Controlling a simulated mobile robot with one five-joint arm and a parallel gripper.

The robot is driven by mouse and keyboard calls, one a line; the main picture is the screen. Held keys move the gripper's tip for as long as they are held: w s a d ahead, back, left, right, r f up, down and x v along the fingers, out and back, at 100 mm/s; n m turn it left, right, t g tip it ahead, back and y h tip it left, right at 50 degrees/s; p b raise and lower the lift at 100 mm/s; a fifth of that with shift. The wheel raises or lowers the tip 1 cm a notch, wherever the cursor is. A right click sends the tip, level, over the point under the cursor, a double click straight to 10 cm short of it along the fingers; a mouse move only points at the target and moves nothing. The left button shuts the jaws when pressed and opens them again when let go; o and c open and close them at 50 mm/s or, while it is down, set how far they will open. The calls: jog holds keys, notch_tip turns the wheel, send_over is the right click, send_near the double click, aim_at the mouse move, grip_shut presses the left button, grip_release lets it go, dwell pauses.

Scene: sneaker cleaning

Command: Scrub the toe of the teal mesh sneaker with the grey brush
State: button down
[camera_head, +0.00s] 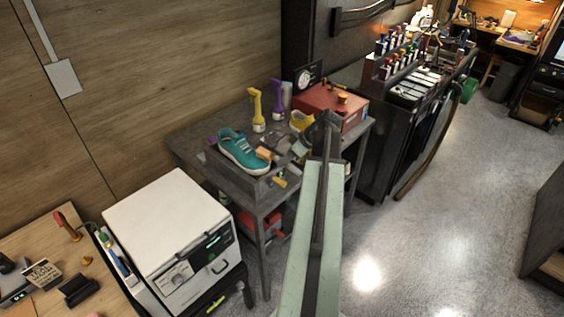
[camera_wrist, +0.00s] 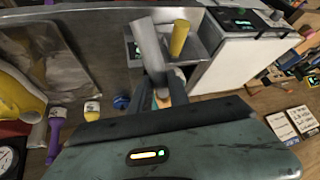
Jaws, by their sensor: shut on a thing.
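The teal mesh sneaker (camera_head: 241,148) rests on a low dark stand on the grey workbench, with its toe to the lower right. An orange block (camera_head: 264,154) is beside its toe. In the wrist view, my gripper (camera_wrist: 162,94) is shut on what looks like the grey brush (camera_wrist: 150,45), whose pale grey handle shows tilted. The brush's bristles cannot be made out, and my gripper housing hides most of what lies below. In the head view my arm reaches over the bench, to the right of the sneaker. I cannot tell whether the brush touches the sneaker.
A yellow-topped bottle (camera_head: 257,108) and a purple-topped bottle (camera_head: 277,98) stand behind the sneaker. A red box (camera_head: 331,104) and a yellow shoe (camera_head: 301,120) are to the right. A white machine (camera_head: 165,225) stands in front left. A yellow cylinder (camera_wrist: 180,38) stands near the brush.

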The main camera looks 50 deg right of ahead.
jog(key=shift+w+a+f+b, duration=0.1)
jog(key=shift+a+f+b, duration=0.05)
jog(key=shift+a, duration=0.35)
jog(key=shift+w+a+f+b, duration=0.1)
jog(key=shift+a+b, duration=0.05)
jog(key=shift+a, duration=0.35)
notch_tip(320, 180, up, 6)
jog(key=s+p, duration=0.1)
jog(key=p, duration=0.5)
jog(key=shift+s, duration=0.25)
jog(key=r+p, duration=0.2)
jog(key=shift+s+a+r+p, duration=0.1)
jog(key=shift+s+r+p, duration=0.25)
jog(key=shift+r+p, duration=0.05)
